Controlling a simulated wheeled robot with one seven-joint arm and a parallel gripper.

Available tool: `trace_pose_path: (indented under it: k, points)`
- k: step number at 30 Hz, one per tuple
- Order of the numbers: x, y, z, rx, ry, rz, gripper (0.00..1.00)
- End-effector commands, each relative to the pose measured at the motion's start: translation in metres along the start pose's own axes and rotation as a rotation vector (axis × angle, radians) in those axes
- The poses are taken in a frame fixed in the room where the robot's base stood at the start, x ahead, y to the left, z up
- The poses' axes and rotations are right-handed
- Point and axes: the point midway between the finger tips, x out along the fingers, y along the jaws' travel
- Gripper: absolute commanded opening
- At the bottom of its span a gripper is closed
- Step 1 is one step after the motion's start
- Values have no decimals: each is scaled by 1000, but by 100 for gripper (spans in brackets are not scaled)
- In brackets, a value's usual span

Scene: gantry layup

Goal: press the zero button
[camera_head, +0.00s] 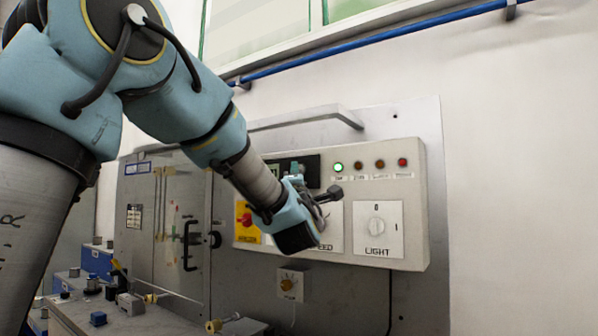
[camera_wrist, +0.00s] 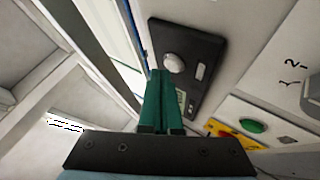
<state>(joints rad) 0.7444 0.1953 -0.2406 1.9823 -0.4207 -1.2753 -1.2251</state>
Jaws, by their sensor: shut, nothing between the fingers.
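The black display panel (camera_head: 313,166) is on the control box, partly hidden behind my wrist in the head view. In the wrist view the panel (camera_wrist: 207,52) carries a round pale button (camera_wrist: 174,63), which I take for the zero button, with a small light label beside it. A greenish display (camera_wrist: 181,97) sits lower on the panel, partly covered by my fingers. My gripper (camera_wrist: 160,73) is shut and empty; its green fingertips appear just beside the button. I cannot tell whether they touch the panel. In the head view my gripper (camera_head: 297,170) is in front of the panel.
The light switch (camera_head: 377,226) and several small lamps (camera_head: 380,164) are right of my wrist. A red knob on a yellow plate (camera_head: 243,219) is left of it. A curved rail (camera_head: 290,120) juts out above the box. The wall at right is clear.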

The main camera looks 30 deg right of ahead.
Motion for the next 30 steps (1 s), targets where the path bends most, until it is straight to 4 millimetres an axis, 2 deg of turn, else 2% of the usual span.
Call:
trace_pose_path:
  k: [30]
  points:
    - [6,-5,5,-1,0,0,0]
